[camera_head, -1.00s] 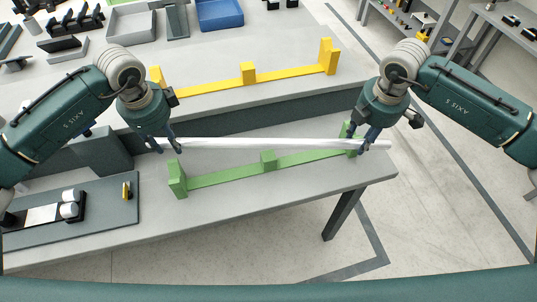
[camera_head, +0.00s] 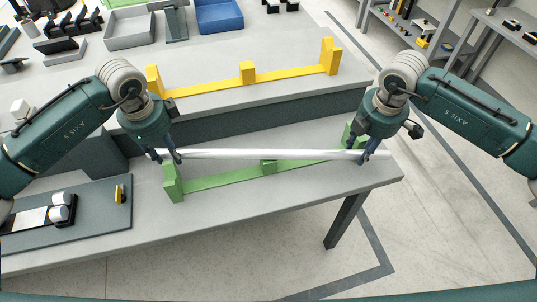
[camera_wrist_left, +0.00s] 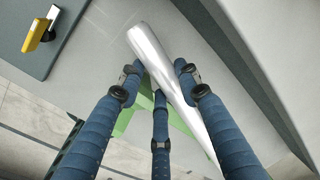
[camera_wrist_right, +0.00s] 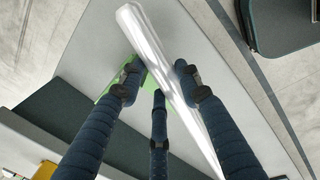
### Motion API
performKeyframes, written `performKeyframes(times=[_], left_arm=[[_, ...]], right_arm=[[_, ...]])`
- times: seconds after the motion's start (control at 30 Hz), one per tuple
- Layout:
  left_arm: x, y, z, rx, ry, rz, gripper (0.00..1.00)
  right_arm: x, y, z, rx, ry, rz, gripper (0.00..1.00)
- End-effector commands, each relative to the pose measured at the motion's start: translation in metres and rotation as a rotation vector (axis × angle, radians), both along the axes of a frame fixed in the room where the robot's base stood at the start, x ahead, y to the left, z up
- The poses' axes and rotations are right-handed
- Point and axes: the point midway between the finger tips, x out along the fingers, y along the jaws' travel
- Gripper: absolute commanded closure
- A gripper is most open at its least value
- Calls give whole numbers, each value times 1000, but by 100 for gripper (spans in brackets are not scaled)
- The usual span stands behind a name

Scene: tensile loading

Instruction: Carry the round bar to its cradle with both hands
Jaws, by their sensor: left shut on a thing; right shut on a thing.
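The round bar (camera_head: 265,154) is a long shiny silver rod, held about level across the head view. My left gripper (camera_head: 165,156) is shut on it near its left end. My right gripper (camera_head: 366,154) is shut on it near its right end. In the left wrist view the bar (camera_wrist_left: 160,62) lies between the dark blue fingers (camera_wrist_left: 160,85); the right wrist view also shows the bar (camera_wrist_right: 155,50) between the fingers (camera_wrist_right: 160,85). A green cradle (camera_head: 225,178) with posts stands under the bar and is partly hidden by it. I cannot tell whether the bar touches the posts.
A yellow cradle (camera_head: 210,87) stands empty on the raised rear surface. A dark plate with a small fixture and a yellow part (camera_head: 120,193) lies at left on the grey table (camera_head: 270,205). Grey and blue bins (camera_head: 219,15) stand at the back.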

Motion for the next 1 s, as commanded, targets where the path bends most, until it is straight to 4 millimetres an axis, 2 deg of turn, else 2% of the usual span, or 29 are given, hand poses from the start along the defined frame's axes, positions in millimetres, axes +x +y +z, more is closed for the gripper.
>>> performKeyframes(times=[0.03, 0.17, 0.2, 0.3, 0.67, 0.77, 1.0], left_arm=[[2, 6, 3, 10, -4, 8, 100], [2, 6, 3, 10, -4, 8, 100], [0, 6, 0, 12, 2, 8, 63], [0, 5, 0, 10, 2, 6, 48], [0, 2, 6, 3, -1, 2, 48], [-2, 1, 20, 3, -4, 1, 48], [-9, 2, 72, 5, -5, 3, 48]], right_arm=[[2, -5, 3, -9, -6, -8, 100], [2, -5, 3, -9, -6, -8, 100], [0, -6, 0, -11, 0, -9, 63], [0, -5, 0, -9, 1, -7, 48], [0, -1, 0, -3, 0, -2, 48], [0, -1, 0, -2, 0, -1, 48], [0, -1, 0, -1, 0, -1, 48]])
